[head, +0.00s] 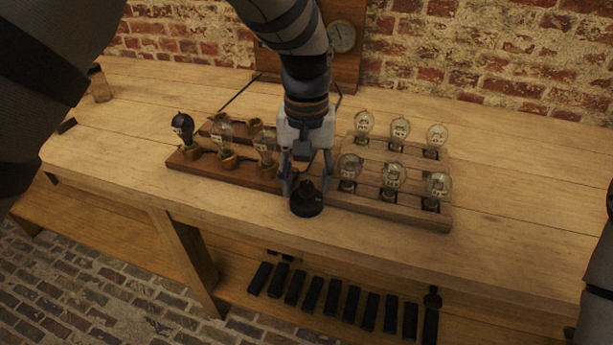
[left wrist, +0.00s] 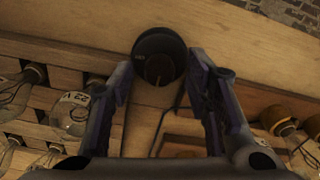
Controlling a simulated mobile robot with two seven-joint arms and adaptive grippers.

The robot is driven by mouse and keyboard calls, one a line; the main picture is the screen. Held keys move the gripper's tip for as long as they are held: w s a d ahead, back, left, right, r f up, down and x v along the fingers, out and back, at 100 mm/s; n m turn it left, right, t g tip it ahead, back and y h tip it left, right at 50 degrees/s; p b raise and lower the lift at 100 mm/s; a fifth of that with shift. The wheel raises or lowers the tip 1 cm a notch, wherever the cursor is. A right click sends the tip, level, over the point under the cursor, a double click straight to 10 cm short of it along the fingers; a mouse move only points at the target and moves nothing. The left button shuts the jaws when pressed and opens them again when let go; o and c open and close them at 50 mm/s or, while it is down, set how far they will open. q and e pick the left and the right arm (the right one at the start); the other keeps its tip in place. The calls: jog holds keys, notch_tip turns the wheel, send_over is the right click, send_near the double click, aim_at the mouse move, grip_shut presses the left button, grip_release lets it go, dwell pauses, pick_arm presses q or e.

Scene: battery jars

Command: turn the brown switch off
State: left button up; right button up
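The switch (head: 306,203) is a round black base with a dark brown knob on top, near the front edge of the workbench. It also shows in the left wrist view (left wrist: 158,48) as a dark disc just beyond my fingertips. My left gripper (head: 307,182) points down at it. Its two fingers are apart, one on each side of the knob, with nothing held between them. I cannot tell whether either finger touches the knob. The knob's exact setting is too dark to read. My right gripper is not in view.
A wooden board with several clear bulbs (head: 437,186) stands right of the switch. Another board with bulbs (head: 223,132), one dark (head: 183,127), stands left. A wooden panel with a dial (head: 341,37) is behind. Several black blocks (head: 312,295) lie on the lower shelf.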

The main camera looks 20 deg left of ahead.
aim_at(306, 184)
pick_arm(q)
notch_tip(306, 184, up, 12)
dwell(0.5)
